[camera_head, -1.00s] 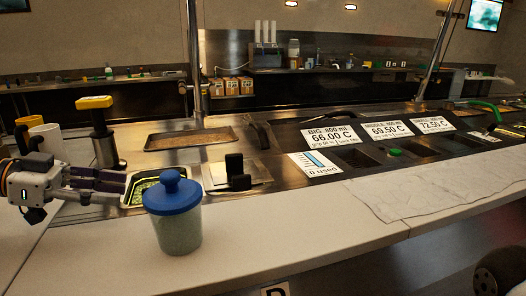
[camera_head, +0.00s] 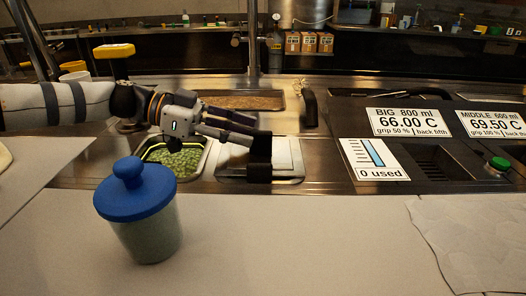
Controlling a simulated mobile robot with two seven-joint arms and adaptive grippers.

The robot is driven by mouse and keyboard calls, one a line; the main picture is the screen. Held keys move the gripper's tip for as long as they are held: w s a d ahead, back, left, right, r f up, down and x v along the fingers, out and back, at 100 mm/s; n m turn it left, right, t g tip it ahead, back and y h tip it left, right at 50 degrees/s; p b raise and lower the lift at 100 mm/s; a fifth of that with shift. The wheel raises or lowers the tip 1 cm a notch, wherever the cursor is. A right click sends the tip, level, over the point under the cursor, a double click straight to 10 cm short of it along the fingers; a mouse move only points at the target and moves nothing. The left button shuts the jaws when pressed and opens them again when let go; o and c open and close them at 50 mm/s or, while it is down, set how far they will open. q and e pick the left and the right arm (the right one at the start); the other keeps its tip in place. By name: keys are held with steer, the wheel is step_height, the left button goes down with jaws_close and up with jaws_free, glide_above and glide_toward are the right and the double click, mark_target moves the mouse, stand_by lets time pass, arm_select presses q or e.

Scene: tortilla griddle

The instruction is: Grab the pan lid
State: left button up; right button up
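The pan lid (camera_head: 288,157) is a flat, square metal plate with a black upright handle (camera_head: 260,158). It lies on the counter, just right of a pan (camera_head: 207,150) of green chopped food. My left gripper (camera_head: 252,131) reaches in from the left, over the food pan. Its two dark fingers are spread with a gap between them, and their tips are at the top of the lid's handle. Whether they touch the handle is unclear. My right gripper is not in view.
A jar with a blue lid (camera_head: 137,190) stands on the white front counter, close to my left arm. A shallow brown-filled tray (camera_head: 240,102) lies behind the lid. A black handle (camera_head: 309,106) and a dark panel with price-like signs (camera_head: 397,121) are at right.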

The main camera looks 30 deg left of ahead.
mark_target(261, 131)
arm_select(q)
steer(key=x, duration=0.4)
steer(key=shift+w+d+r, duration=0.1)
steer(key=shift+d+r, duration=0.1)
jaws_close()
steer(key=shift+r, duration=0.15)
